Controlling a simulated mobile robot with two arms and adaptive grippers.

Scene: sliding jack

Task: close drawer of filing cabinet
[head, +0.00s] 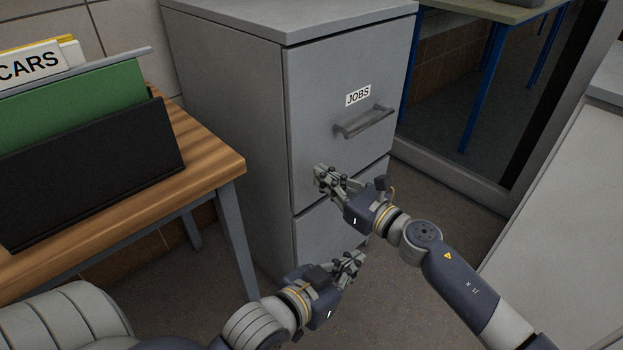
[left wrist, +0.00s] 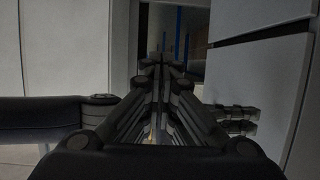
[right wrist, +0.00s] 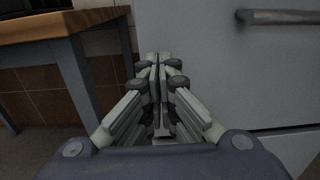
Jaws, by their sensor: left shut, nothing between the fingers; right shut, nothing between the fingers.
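The grey filing cabinet (head: 232,120) stands in the middle of the head view. Its upper drawer (head: 325,75), labelled JOBS, has a bar handle (head: 365,122) and looks flush or nearly flush; I cannot tell whether a small gap is left. The lower drawer (head: 318,238) is partly hidden by my arms. My right gripper (head: 320,176) is shut and empty at the upper drawer's lower left front, below and left of the handle; contact is unclear. My left gripper (head: 356,260) is shut and empty, lower, in front of the lower drawer. The handle shows in the right wrist view (right wrist: 280,17).
A wooden-topped desk (head: 215,160) with a black file holder (head: 100,170) and green folder (head: 75,105) stands close on the left. A pale cabinet (head: 560,200) is on the right. A blue-legged table (head: 485,75) stands behind. Some floor (head: 440,205) is clear.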

